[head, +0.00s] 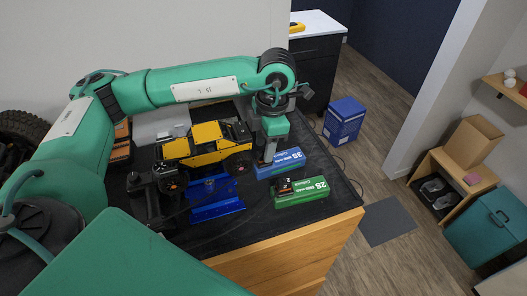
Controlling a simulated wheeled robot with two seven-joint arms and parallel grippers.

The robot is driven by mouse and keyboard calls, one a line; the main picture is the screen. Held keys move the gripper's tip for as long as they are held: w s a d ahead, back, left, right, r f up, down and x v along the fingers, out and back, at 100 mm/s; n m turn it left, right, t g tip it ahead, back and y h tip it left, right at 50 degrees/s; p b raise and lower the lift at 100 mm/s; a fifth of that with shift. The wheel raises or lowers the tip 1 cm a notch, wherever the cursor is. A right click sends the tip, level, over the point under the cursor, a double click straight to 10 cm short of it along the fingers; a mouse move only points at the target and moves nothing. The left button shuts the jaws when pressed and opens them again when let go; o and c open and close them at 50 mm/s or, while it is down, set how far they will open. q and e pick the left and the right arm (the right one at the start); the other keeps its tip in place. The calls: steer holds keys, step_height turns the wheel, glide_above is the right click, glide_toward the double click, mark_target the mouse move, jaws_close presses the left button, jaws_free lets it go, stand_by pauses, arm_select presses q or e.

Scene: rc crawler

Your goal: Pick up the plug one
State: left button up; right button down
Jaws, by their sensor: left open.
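My left gripper (267,158) points down at the left end of the blue 3S battery pack (287,163). Its jaws are open, but what lies between the fingertips is too small to make out. The green 2S battery pack (312,192) lies in front of the blue one, with a small black and orange piece (284,185) at its left end. I cannot tell for sure which small part is plug one. A yellow crawler (205,141) with black wheels stands left of my gripper. My right gripper is out of view.
A blue tray (216,211) lies in front of the crawler on the black mat (250,222). A grey box (160,126) is behind it. A blue carton (343,120) stands on the floor beyond the table. The mat's front right part is clear.

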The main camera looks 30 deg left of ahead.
arm_select(q)
steer(key=shift+f, duration=0.85)
jaws_close()
